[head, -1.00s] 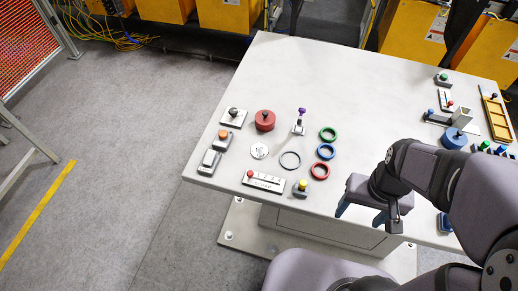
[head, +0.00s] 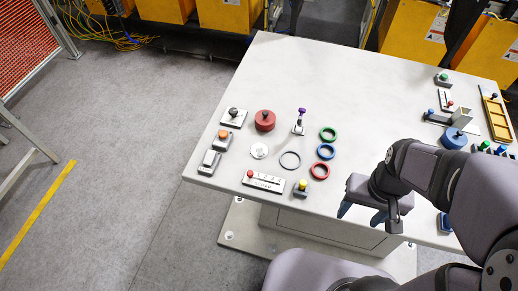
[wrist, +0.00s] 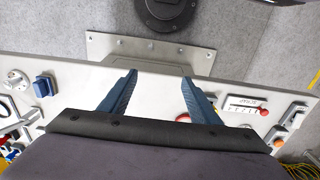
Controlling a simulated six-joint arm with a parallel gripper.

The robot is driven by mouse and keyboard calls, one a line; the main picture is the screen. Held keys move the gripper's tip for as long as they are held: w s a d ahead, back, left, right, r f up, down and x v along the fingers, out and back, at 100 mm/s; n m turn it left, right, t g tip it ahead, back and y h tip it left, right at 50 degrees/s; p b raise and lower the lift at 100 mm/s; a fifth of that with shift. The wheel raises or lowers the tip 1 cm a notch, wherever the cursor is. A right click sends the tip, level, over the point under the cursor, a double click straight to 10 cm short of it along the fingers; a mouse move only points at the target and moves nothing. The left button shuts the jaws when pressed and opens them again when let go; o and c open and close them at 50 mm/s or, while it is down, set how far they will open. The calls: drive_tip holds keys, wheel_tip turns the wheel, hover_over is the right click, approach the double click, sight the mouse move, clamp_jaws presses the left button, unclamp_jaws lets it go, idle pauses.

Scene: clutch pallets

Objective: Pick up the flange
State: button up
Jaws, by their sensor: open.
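A small silver disc with marks on its face (head: 258,151), which looks like the flange, lies flat on the left part of the white table (head: 380,90). It sits below the red round part and left of the dark ring. My gripper (head: 361,214) is at the table's front edge, well to the right of the disc and apart from it. In the wrist view my gripper (wrist: 158,77) has its two blue fingers spread with nothing between them. I cannot make out the disc in the wrist view.
The middle of the table is clear.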

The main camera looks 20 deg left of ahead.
sight(260, 149)
drive_tip(key=shift+c, duration=0.6)
